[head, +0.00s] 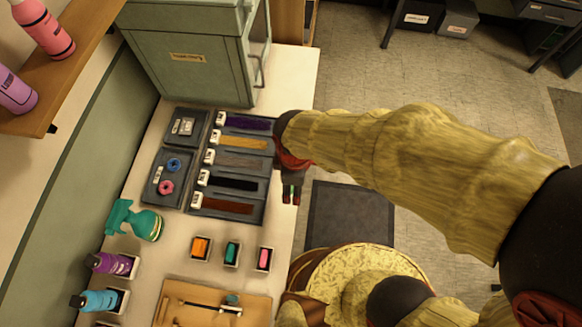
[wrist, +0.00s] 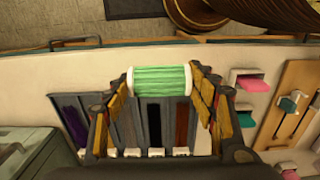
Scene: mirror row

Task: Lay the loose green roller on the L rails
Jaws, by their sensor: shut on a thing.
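The green roller (wrist: 160,80), with white end flanges, lies crosswise between the two fingers of my gripper (wrist: 160,88) in the wrist view. My gripper is shut on it. In the head view my gripper (head: 291,192) hangs near the counter's right edge, just right of a dark rack (head: 236,142) of labelled lanes; the roller is hard to make out there. The rack's lanes hold purple, yellow, grey, black and brown strips. The labels are too small to read, so I cannot tell which rails are L.
Small orange, green and pink blocks sit in holders (head: 231,254) below the rack. A wooden board (head: 180,315) with a rod lies nearer the bottom. A green cabinet (head: 190,60) stands above the rack.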

